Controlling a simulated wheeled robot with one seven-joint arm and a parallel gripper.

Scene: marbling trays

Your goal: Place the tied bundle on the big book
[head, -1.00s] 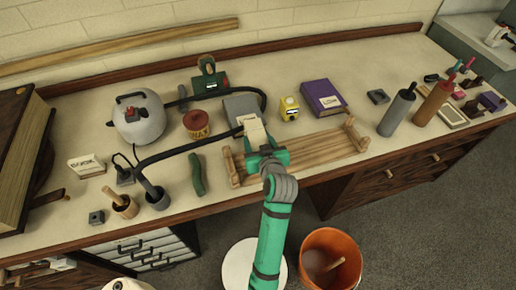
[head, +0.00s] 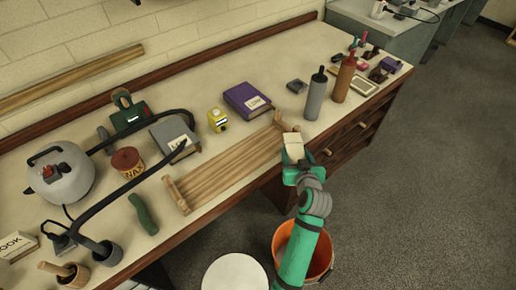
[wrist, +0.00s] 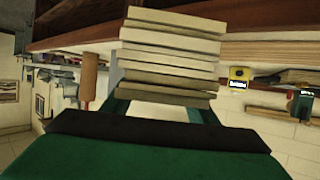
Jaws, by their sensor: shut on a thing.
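The bundle (head: 293,153) is a cream stack of thin slabs held in my gripper (head: 296,167). In the wrist view the bundle (wrist: 170,60) stands between the green fingers of my gripper (wrist: 160,108), which are shut on it. I cannot make out a tie. In the head view the bundle appears by the bench's front edge, near the right end of the wooden rack. The very large brown book from the earlier head view is not in view now. A purple labelled book (head: 247,99) and a grey labelled book (head: 174,138) lie on the bench.
The wooden rack (head: 225,165) lies along the bench front. A grey bottle (head: 315,98) and a brown bottle (head: 343,80) stand to the right. A round grey pot (head: 60,175) with a black hose is at left. An orange bucket (head: 321,262) stands on the floor.

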